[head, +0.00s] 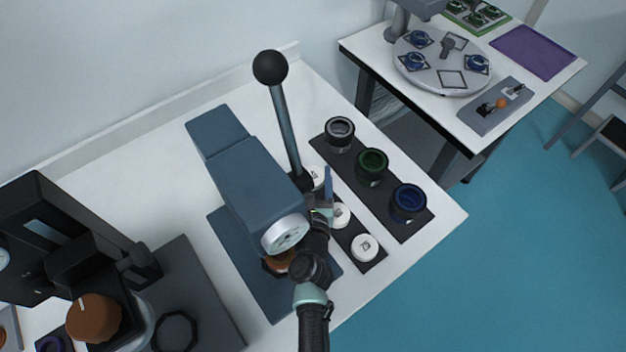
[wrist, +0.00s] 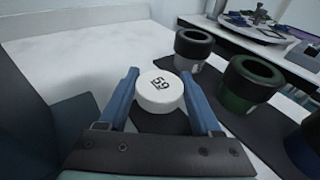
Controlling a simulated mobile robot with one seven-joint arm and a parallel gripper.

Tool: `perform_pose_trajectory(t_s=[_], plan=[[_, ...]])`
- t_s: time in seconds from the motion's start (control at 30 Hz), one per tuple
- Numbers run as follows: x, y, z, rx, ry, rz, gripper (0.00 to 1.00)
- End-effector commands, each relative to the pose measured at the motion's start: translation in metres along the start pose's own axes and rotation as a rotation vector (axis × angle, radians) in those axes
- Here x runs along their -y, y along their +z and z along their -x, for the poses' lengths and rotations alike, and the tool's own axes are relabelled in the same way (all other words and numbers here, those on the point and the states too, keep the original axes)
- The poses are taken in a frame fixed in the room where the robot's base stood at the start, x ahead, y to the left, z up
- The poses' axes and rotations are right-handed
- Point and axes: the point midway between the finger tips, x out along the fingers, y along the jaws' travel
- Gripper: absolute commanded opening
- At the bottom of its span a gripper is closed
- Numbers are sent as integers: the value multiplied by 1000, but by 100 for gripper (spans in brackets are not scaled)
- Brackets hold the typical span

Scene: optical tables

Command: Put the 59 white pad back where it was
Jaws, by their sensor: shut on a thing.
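The white pad marked 59 (wrist: 160,91) is between the two blue fingers of my gripper (wrist: 158,76) in the wrist view, its face up and close to level. My gripper is shut on it. The pad is over the dark strip (wrist: 163,121); whether it touches the strip or hangs just above it, I cannot tell. In the head view the pad (head: 316,176) shows at the strip's far end, partly hidden by my gripper (head: 318,188). Two other white pads, a middle one (head: 341,215) and a near one (head: 364,248), sit on the strip.
A blue-grey press (head: 245,180) with a tall black-knobbed lever (head: 271,68) stands close left of my gripper. To the right, a dark mat holds grey (head: 340,133), green (head: 372,165) and blue (head: 408,201) ringed jars. A second table (head: 440,110) stands beyond.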

Motion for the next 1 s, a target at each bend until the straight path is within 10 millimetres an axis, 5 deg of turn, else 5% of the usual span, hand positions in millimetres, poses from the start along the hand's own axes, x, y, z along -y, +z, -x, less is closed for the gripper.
perform_pose_trajectory(t_s=[0.83, 0.87, 1.0], plan=[[0, -20, -3, -4, 1, 1, 2], [0, -20, -3, -6, 1, 1, 71], [0, -22, -2, -9, 2, 2, 96]])
